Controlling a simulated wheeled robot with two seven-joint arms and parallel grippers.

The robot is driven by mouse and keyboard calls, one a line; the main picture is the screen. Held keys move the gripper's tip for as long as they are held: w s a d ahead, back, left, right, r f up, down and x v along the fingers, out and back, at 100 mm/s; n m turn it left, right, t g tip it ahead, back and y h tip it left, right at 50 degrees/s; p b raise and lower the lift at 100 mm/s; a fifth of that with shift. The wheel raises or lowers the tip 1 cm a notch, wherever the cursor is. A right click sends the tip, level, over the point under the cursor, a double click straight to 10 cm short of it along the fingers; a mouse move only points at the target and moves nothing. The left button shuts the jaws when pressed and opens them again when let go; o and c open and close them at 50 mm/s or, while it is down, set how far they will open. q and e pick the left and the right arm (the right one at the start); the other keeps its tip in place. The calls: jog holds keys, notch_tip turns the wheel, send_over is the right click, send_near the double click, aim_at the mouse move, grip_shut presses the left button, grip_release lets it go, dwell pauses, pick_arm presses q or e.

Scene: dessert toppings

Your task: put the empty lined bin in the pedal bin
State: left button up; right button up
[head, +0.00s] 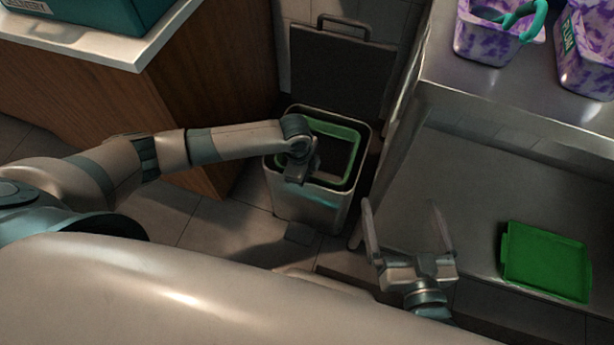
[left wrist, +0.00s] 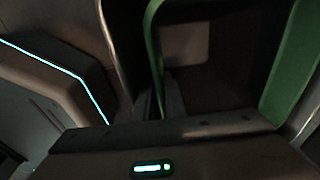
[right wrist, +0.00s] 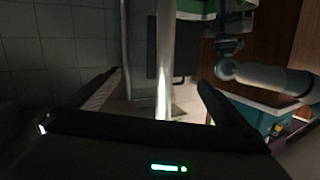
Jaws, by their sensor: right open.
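The pedal bin (head: 312,207) stands on the floor between the wooden counter and the metal shelf. Its lid (head: 340,68) is raised at the back. The green-rimmed lined bin (head: 348,134) is inside its opening, rim around the top level; its lower part is hidden. My left gripper (head: 297,178) points down at the lined bin's near left side. In the left wrist view its fingers (left wrist: 160,100) are close together on the green rim (left wrist: 152,50). My right gripper (head: 408,232) is open and empty, right of the pedal bin, by the shelf.
The metal shelf unit (head: 480,95) stands close on the right, with purple-patterned tubs (head: 485,40) on top and a green tray-like piece (head: 545,262) lower down. The wooden counter (head: 205,80) is at the left with a teal box (head: 95,12). Tiled floor shows around the pedal bin.

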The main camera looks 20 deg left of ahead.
pick_arm(q)
jog(key=shift+r, duration=0.1)
jog(key=shift+r, duration=0.45)
notch_tip(320, 180, up, 11)
jog(key=a+p, duration=0.1)
jog(key=p, duration=0.2)
jog(key=shift+s+a, duration=0.25)
jog(key=shift+s, duration=0.05)
pick_arm(e)
jog(key=s+d+f+g+h, duration=0.1)
jog(key=s+d+f+g, duration=0.2)
jog(key=s+f+g, duration=0.2)
jog(key=shift+d+f+g+h, duration=0.2)
jog(key=shift+f+g+h, duration=0.3)
jog(key=shift+f, duration=1.3)
